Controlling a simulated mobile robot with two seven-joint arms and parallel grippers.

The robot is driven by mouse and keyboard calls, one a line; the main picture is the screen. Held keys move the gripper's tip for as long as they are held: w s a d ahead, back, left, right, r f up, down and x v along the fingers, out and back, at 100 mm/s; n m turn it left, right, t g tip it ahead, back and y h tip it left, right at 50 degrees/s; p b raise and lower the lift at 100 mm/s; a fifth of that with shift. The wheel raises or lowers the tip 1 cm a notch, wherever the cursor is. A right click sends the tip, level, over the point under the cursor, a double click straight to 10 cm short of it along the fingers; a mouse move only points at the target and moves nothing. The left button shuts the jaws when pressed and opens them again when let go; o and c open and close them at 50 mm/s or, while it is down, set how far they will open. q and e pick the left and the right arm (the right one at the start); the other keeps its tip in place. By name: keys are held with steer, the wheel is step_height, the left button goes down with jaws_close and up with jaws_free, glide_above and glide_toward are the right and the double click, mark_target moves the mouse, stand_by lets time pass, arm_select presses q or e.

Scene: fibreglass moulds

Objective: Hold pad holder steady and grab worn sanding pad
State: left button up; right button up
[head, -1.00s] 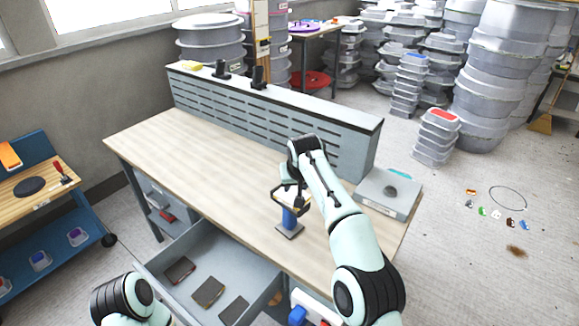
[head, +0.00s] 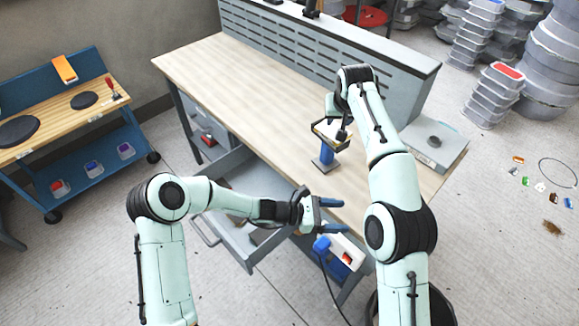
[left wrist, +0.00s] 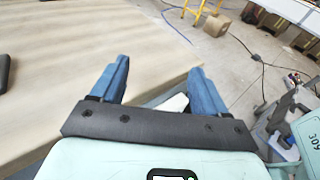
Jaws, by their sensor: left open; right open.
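A blue upright holder (head: 327,154) on a small flat base stands on the workbench (head: 230,75) near its front right; I take it for the pad holder. My right gripper (head: 330,134) is open around or just above the holder's top; contact cannot be told. A pale piece shows between its fingers, too small to identify as the worn sanding pad. My left gripper (head: 335,215) is open, its blue fingers spread, near the bench's front edge, below the holder in the picture. In the left wrist view its fingers (left wrist: 160,82) hold nothing.
An open drawer (head: 232,240) lies under my left forearm, its contents mostly hidden. A white and blue tool (head: 343,252) sits below the left gripper. A grey box (head: 432,145) stands at the bench's right end. A slotted panel (head: 330,50) runs along the back. The bench's left half is clear.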

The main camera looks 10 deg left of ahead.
arm_select(q)
steer(key=w+a+r+n+t, duration=0.3)
steer(key=w+a+t, duration=0.2)
steer(key=w+a, duration=0.15)
steer(key=n+t+y, duration=0.3)
steer(key=t, duration=0.1)
glide_toward(324, 148)
steer(key=x, duration=0.9)
steer(key=shift+w+d, duration=0.2)
steer(key=shift+w, duration=0.15)
steer(key=c, duration=1.2)
